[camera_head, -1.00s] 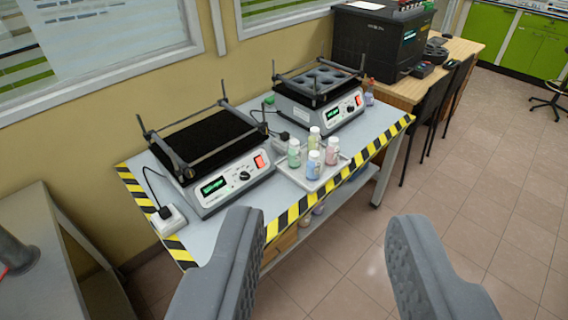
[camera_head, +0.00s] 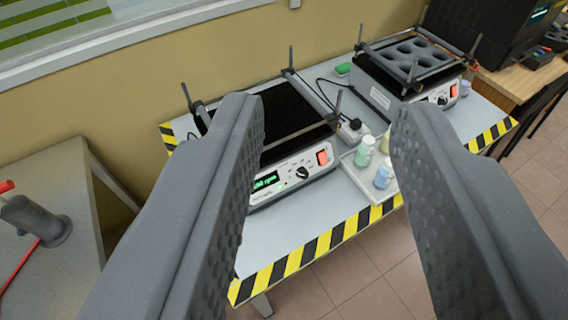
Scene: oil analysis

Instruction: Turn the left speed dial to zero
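The left shaker (camera_head: 292,119) stands on the table, a white box with a black platform on top. Its front panel has a lit green display (camera_head: 266,181), a black speed dial (camera_head: 302,173) and a red switch (camera_head: 322,157). The dial shows between my fingers, beyond their tips. My gripper (camera_head: 325,115) is open and empty, with its two grey fingers wide apart in the foreground. The left finger covers the left part of the shaker. The dial's exact pointer angle is too small to read.
A second shaker (camera_head: 412,62) stands further right at the back. A tray (camera_head: 352,170) with capped bottles (camera_head: 384,173) sits right of the left shaker, partly behind my right finger. Yellow-black tape (camera_head: 318,244) edges the table. A grey side table (camera_head: 62,195) stands at left.

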